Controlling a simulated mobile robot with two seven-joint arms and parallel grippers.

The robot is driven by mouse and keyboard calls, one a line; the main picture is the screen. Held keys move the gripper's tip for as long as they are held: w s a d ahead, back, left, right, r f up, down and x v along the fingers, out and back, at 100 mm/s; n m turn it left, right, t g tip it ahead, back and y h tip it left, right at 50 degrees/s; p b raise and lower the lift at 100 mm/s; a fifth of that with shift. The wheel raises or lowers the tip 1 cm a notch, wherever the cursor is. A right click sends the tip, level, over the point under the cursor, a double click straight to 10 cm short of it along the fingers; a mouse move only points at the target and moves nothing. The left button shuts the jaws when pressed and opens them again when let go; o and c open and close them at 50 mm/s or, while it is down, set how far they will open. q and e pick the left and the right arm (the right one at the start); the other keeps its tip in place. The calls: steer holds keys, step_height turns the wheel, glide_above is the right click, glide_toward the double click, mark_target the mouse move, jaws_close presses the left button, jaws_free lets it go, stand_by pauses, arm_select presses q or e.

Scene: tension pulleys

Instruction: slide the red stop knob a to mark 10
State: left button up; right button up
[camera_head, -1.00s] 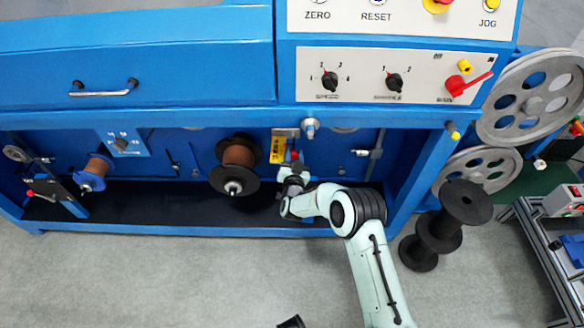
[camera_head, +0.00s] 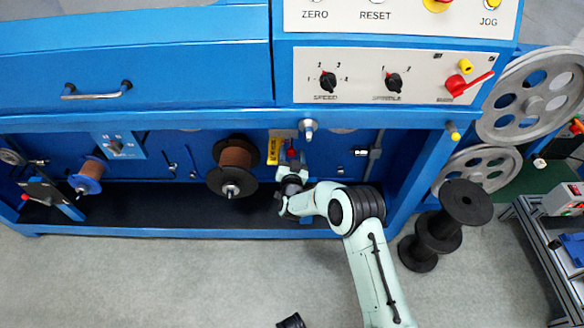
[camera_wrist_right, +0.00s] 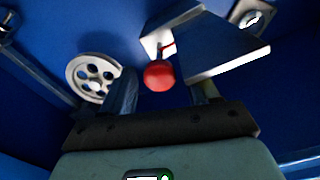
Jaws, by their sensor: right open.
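The red knob (camera_wrist_right: 158,75) is a small ball on a thin stem. In the right wrist view it sits ahead of my open right gripper (camera_wrist_right: 165,92), roughly between the two fingers, with no clear contact. I cannot read any mark scale at the knob.
A spool of brown wire (camera_head: 236,158) hangs left of my right gripper. A pale angled bracket (camera_wrist_right: 230,60) and a pulley wheel (camera_wrist_right: 93,78) flank the knob in the wrist view. The blue beam (camera_head: 200,122) runs above. Black spools (camera_head: 438,232) stand on the floor at right.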

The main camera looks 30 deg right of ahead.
arm_select(q)
steer(key=w+d+r+t+p, duration=0.1)
steer(key=w+r+p, duration=0.1)
steer(key=r, duration=0.3)
steer(key=shift+w+d+p, duration=0.2)
steer(key=shift+w+p, duration=0.2)
steer(key=shift+w, duration=0.2)
arm_select(e)
steer(key=v, duration=1.2)
steer(key=shift+s, duration=0.15)
